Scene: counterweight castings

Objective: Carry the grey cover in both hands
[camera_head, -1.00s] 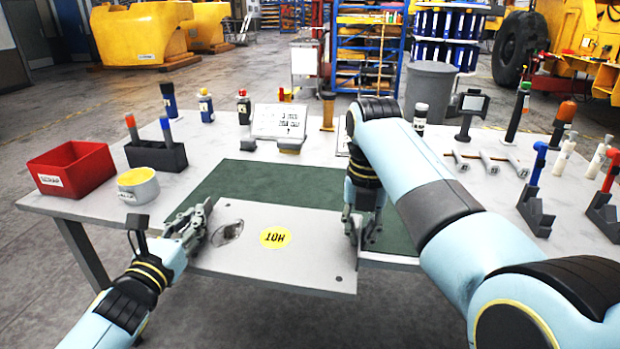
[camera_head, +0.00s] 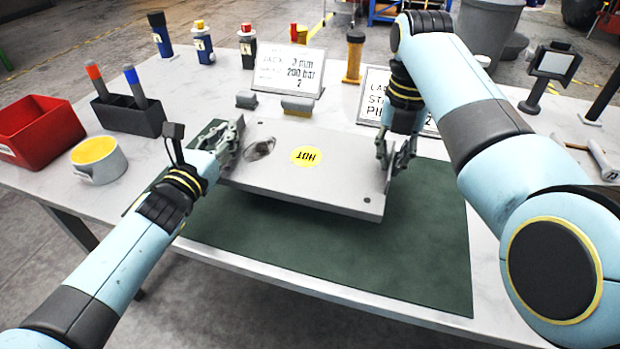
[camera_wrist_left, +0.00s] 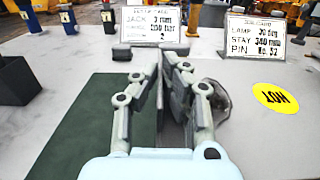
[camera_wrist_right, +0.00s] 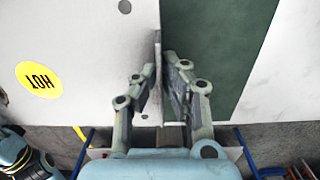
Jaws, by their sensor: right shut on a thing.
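The grey cover (camera_head: 290,183) is a flat plate with a round yellow HOT label and a dark oval patch. It hangs roughly level above the green mat, with its shadow below. My left gripper (camera_head: 228,140) is at its left edge; in the left wrist view the fingers (camera_wrist_left: 165,85) close on either side of the thin edge. My right gripper (camera_head: 398,160) is shut on the right edge; in the right wrist view its fingers (camera_wrist_right: 163,75) pinch a thin upright lip. The cover also shows in the right wrist view (camera_wrist_right: 90,75).
The green mat (camera_head: 420,250) lies clear in front of the cover. A red bin (camera_head: 38,132), a dark pen holder (camera_head: 130,115) and a yellow-topped cup (camera_head: 98,160) stand left. Sign cards (camera_head: 290,68), bottles and a yellow-brown post (camera_head: 353,58) stand behind.

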